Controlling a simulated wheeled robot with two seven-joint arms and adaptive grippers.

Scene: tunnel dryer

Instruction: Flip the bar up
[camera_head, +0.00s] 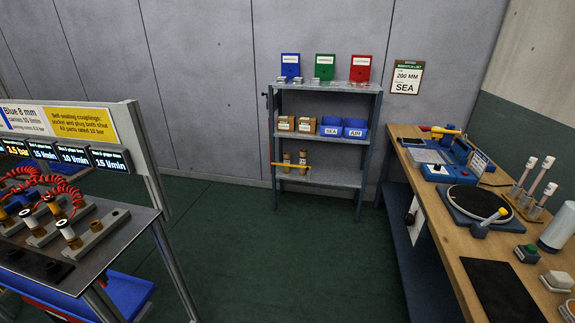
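A thin orange-yellow bar (291,166) lies about level across the front left of the lower part of a grey shelf rack (330,180) at the back wall. Two brown and pale cylinders (302,161) stand close behind the bar. The bar is small in the view, and I cannot make out how it is fixed to the rack. Neither of my grippers is in view.
A workbench (432,225) with devices runs along the right. A test stand (85,262) with red coiled hoses and displays stands at the left. Blue bins (356,128) and cardboard boxes sit on the middle shelf. The green floor (275,265) between is clear.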

